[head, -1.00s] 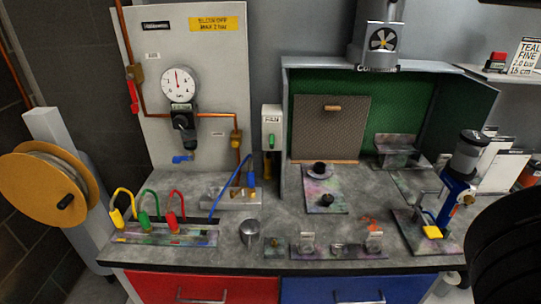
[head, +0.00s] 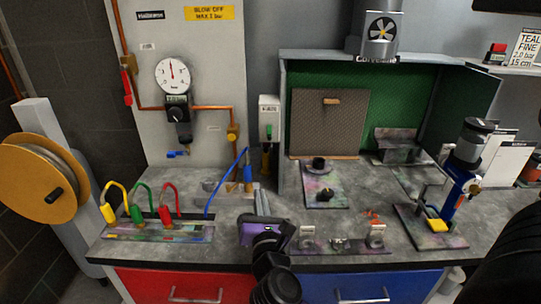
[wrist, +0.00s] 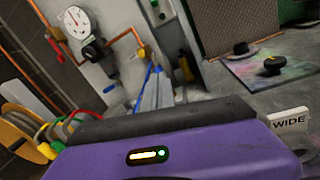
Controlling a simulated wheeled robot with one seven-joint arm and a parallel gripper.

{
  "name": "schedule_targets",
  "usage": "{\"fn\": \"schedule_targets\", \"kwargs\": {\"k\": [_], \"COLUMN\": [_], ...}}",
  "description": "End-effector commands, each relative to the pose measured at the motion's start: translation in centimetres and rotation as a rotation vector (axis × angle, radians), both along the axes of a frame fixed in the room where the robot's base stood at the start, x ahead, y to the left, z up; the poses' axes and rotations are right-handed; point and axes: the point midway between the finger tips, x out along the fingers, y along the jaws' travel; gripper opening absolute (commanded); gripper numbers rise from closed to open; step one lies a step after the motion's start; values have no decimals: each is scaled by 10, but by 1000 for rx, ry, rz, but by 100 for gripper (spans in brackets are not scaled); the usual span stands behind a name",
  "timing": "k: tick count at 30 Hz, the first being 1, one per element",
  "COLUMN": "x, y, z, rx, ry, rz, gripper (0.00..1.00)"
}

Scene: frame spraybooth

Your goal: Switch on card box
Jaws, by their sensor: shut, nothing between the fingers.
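A white switch box (head: 268,115) with a small label and a green switch (head: 268,132) is fixed upright at the left side of the spray booth. Its lower part also shows at the top of the wrist view (wrist: 157,12). My gripper (head: 261,197), with its purple body, is over the front middle of the bench, below the box and apart from it. Its fingers are shut with nothing between them and point away toward the back; they also show in the wrist view (wrist: 157,88). I cannot read the box's label or tell the switch's state.
A gauge (head: 173,76) and copper pipe are on the panel at left. Hoses in yellow, green and red (head: 172,199) stand at the bench's left; a blue hose (head: 229,180) rises near my gripper. Black-knobbed plate (head: 325,188) and a blue stand (head: 462,185) are at right.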

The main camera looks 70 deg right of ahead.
Motion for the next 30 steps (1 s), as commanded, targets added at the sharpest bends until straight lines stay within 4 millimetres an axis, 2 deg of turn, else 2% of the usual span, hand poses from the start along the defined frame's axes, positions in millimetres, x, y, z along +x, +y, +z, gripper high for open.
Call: {"fn": "schedule_targets", "kwargs": {"k": [1, 3, 7, 20, 23, 30], "x": [-1, -5, -9, -9, -5, 10], "y": [-16, -30, -43, -48, -56, -96], "z": [11, 23, 36, 39, 41, 50], "rx": [-62, -128, -191, -201, -200, -201], "ry": [43, 105, 167, 178, 179, 177], "rz": [-53, -112, -173, -182, -181, -184], "gripper": [0, 0, 0, 0, 0, 0]}}
